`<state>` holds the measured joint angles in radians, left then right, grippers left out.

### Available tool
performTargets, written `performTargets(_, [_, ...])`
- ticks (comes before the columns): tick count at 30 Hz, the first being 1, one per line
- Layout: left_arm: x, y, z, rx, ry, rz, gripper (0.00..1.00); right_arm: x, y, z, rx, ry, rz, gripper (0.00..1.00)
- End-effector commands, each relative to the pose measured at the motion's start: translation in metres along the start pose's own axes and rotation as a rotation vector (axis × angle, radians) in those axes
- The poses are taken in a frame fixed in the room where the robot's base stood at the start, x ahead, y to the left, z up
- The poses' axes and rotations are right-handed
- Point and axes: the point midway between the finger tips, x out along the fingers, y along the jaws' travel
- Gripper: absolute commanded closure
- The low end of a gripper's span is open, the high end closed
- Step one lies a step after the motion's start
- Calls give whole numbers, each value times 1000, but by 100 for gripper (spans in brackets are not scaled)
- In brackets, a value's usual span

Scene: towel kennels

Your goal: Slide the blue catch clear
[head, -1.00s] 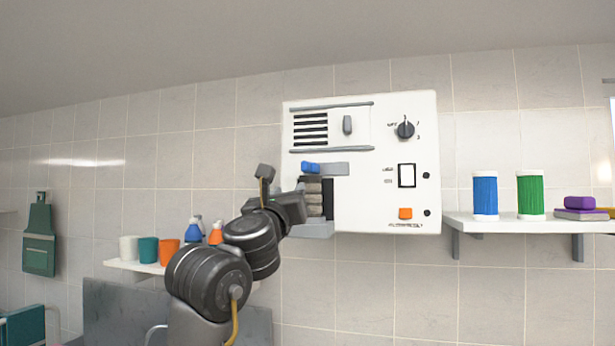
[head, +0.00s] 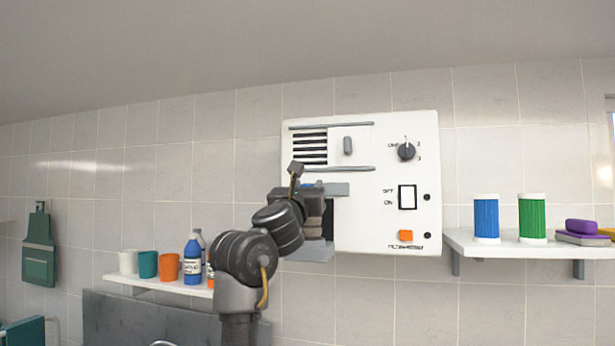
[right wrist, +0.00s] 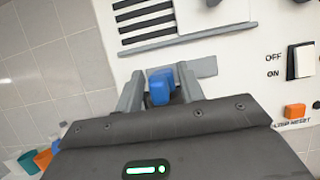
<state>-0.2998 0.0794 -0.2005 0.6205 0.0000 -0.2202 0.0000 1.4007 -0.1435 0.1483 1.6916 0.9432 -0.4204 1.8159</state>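The blue catch (right wrist: 162,86) sits at the left end of a grey slide plate (right wrist: 205,68) on the white wall panel (head: 372,215). In the head view only a sliver of the catch shows behind my gripper; the plate (head: 337,189) shows to its right. My right gripper (head: 312,198) is up at the panel, in front of the catch. In the right wrist view its two fingers (right wrist: 161,82) are apart, one on each side of the catch, with small gaps seeming to show. Whether either finger touches it I cannot tell. My left gripper is not in view.
The panel also carries a vent, a grey knob (head: 348,145), a dial (head: 406,152), a white switch (head: 407,196) and an orange button (head: 405,235). A right shelf (head: 470,246) holds blue and green rolls. A left shelf (head: 140,278) holds cups and bottles.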

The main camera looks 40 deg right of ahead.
Motion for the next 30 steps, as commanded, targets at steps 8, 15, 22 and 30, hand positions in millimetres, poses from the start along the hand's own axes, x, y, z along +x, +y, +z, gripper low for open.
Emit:
performTargets(8, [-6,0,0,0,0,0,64,12,0,-1,1,1,0,62])
performTargets(15, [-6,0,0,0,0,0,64,11,0,-1,1,0,0,71])
performTargets(22, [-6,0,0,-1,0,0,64,11,0,0,1,0,0,100])
performTargets(30, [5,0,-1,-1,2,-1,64,14,-26,-4,-3,-2,-22,100])
